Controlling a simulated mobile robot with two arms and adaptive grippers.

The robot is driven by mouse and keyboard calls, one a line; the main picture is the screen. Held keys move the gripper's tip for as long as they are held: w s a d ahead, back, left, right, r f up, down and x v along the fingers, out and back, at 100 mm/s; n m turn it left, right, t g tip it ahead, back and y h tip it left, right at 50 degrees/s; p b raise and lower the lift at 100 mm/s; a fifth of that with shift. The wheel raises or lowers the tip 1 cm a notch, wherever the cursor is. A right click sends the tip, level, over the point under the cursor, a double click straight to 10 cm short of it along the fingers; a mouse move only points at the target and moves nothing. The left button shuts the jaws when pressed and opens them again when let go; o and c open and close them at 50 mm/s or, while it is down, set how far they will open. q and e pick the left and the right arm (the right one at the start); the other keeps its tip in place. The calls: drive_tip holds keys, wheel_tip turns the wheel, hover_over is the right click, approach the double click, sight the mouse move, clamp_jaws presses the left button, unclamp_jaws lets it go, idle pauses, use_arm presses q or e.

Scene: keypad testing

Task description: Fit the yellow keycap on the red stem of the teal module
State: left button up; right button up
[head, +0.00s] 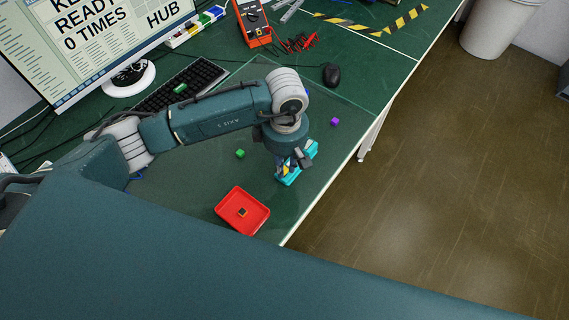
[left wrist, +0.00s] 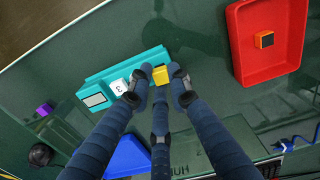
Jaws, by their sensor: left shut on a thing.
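The teal module (left wrist: 101,78) lies on the green table, with a grey panel and a white numbered key (left wrist: 120,86) on it. In the head view the module (head: 310,149) is partly hidden under my left gripper (head: 286,170). The wrist view shows my left gripper (left wrist: 160,84) with its fingers closed around the yellow keycap (left wrist: 177,70), at the module's right end. A finger covers part of the keycap. I cannot tell whether the keycap touches the module. The red stem is not visible. My right gripper is not in view.
A red tray (head: 228,211) holding a small orange-and-black cube (left wrist: 264,39) is near the table's front edge. Green (head: 240,153) and purple (head: 335,121) cubes lie loose. A mouse (head: 332,75), keyboard (head: 178,88) and red multimeter (head: 252,20) stand further back.

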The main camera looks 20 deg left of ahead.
use_arm(q)
drive_tip(key=shift+f+b, duration=0.3)
idle(0.5)
drive_tip(key=o, duration=0.8)
drive_tip(key=shift+r, duration=0.55)
idle(0.5)
drive_tip(key=shift+r+p, duration=1.8)
drive_tip(key=shift+r, duration=1.2)
